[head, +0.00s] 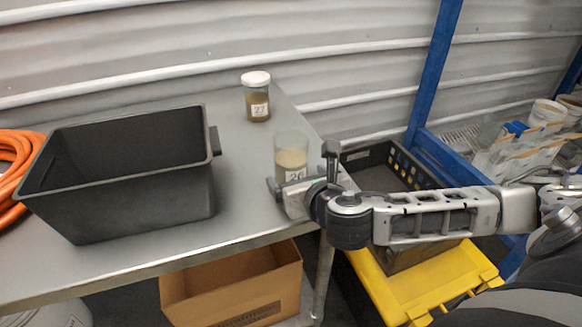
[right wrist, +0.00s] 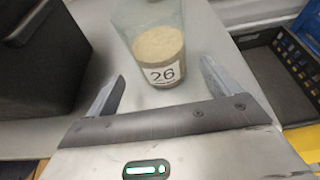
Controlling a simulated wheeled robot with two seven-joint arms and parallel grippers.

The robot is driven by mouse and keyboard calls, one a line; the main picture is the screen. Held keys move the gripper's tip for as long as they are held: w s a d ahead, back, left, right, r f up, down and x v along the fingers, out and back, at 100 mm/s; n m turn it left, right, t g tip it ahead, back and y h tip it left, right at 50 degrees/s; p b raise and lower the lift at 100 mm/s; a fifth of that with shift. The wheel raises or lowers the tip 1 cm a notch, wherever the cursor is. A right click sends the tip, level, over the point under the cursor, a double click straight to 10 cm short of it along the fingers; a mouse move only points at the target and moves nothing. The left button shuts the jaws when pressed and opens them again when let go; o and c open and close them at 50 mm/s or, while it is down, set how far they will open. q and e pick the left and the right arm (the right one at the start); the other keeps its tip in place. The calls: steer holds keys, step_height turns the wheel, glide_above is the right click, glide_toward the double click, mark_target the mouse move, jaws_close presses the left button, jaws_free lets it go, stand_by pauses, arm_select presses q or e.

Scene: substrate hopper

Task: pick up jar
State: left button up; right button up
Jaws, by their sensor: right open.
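A clear jar labelled 26 (head: 291,157), partly filled with tan material and with no lid visible, stands upright on the grey metal table (head: 240,215) near its right edge. A second jar labelled 27 (head: 257,97), with a white lid and darker contents, stands farther back. My right gripper (head: 287,187) is open at the near side of jar 26. In the right wrist view, jar 26 (right wrist: 156,45) stands just beyond and between the open fingertips, with no visible contact. My left gripper is not in view.
A black bin (head: 190,190) stands left of the jars, with an orange hose (head: 12,185) beyond it. A cardboard box (head: 235,290) is below the table. A black crate (head: 375,170) and yellow bin (head: 440,285) stand right of the table.

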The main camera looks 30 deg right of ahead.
mark_target(291, 132)
steer(key=shift+f+x, duration=0.2)
steer(key=shift+x, duration=2.8)
steer(key=shift+s+d, duration=0.1)
steer(key=shift+d, duration=0.05)
steer(key=c, duration=1.4)
steer(key=shift+o, duration=0.3)
step_height(291, 132, up, 10)
steer(key=shift+r+p, duration=0.1)
steer(key=shift+p, duration=0.65)
